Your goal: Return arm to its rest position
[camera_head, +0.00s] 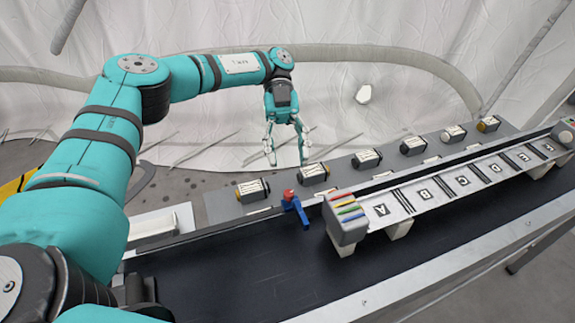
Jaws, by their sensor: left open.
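My left arm is teal and comes in from the left of the head view. Its gripper (287,158) points down with its fingers apart and nothing between them. It hangs over the grey shelf behind the belt, close to a small labelled cylinder (313,173); I cannot tell whether a finger touches it. Another labelled cylinder (252,190) lies to the left of the gripper. My right gripper is not in view.
More cylinders (367,158) lie along the grey shelf to the right. A lettered rail (430,192) with a grey end block (345,220) stands over the dark conveyor belt (250,275). A blue bracket with a red top (297,208) stands at the belt's far edge.

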